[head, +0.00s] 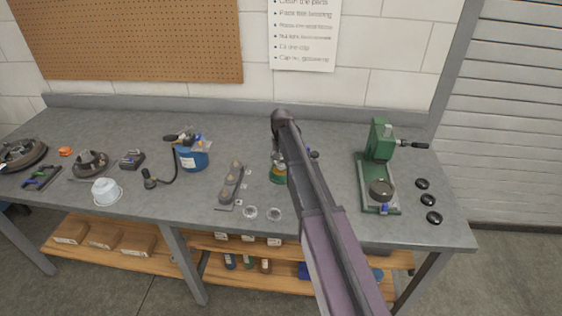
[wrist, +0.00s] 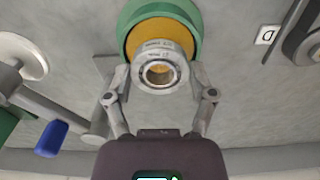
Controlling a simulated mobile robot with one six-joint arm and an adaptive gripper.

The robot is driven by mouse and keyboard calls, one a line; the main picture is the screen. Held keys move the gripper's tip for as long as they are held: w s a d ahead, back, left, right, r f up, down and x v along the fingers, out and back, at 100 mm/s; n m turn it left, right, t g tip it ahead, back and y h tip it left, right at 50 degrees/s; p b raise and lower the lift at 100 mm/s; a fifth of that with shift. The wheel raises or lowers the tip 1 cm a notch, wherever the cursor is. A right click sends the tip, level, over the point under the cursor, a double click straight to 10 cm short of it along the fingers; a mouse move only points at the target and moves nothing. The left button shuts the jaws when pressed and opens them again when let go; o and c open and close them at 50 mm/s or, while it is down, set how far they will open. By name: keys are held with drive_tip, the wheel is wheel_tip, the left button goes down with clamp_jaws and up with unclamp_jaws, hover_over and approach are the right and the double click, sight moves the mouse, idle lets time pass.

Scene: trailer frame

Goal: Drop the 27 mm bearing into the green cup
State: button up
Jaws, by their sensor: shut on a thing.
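A silver ring-shaped bearing (wrist: 160,50) with printed marks on its face is held between the two fingers of my gripper (wrist: 160,76). The green cup (wrist: 128,17) with an orange-yellow inside shows behind the bearing in the wrist view. The bearing overlaps the near part of the cup's opening there; its height over the cup cannot be told. In the head view the green cup (head: 278,179) stands on the bench left of my arm. My gripper (head: 279,157) is over or at the cup there, partly hidden by my arm.
A grey holder (head: 231,183) stands left of the cup. Two clear or silver rings (head: 250,212) lie near the front edge. A blue tub (head: 192,158) is farther left. A green press (head: 380,170) and several black discs (head: 428,200) are at the right.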

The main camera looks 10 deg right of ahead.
drive_tip(key=shift+f+b, duration=0.95)
idle(2.2)
drive_tip(key=o, duration=1.2)
drive_tip(key=shift+r, duration=0.1)
drive_tip(key=shift+r+p, duration=3.45)
drive_tip(key=shift+p, duration=0.1)
drive_tip(key=s+n, duration=0.3)
drive_tip(key=s, duration=2.6)
drive_tip(key=shift+n, duration=0.3)
